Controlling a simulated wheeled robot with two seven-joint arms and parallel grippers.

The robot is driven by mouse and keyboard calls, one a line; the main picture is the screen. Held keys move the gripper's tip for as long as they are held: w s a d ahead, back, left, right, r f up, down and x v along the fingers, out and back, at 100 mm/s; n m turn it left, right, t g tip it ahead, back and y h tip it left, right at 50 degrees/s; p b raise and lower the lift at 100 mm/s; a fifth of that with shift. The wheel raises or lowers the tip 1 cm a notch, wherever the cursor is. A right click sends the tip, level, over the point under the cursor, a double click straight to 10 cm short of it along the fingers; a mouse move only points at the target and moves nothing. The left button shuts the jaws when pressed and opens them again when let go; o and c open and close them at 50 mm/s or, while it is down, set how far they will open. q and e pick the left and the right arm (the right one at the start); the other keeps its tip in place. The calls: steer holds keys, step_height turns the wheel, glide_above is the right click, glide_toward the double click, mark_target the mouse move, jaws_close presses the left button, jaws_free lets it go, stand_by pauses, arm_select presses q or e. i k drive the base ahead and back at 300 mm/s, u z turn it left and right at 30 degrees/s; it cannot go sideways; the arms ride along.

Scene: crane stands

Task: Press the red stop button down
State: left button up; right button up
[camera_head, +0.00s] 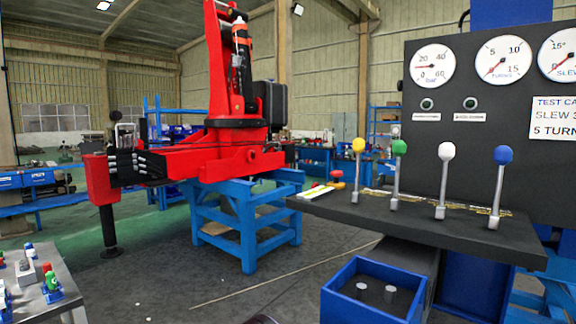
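The red stop button (337,174) is a small red mushroom head on a yellow base. It stands at the left end of the dark control shelf (350,210), left of the yellow-knobbed lever (358,146). Nothing touches it, and whether it is up or pressed is too small to tell. Neither of my grippers shows in the head view. Only a dark rounded edge shows at the bottom centre, and I cannot tell what it is.
Levers with green (399,147), white (446,151) and blue (503,155) knobs stand right of the button. A gauge panel (480,130) rises behind. A blue bin (375,278) is below. The red crane (235,150) stands left on a blue stand (247,225). A table (65,298) holds small parts.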

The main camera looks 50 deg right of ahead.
mark_target(336, 174)
steer(key=i, duration=2)
steer(key=z, duration=2.05)
steer(key=i, duration=1.95)
steer(key=z, duration=3.35)
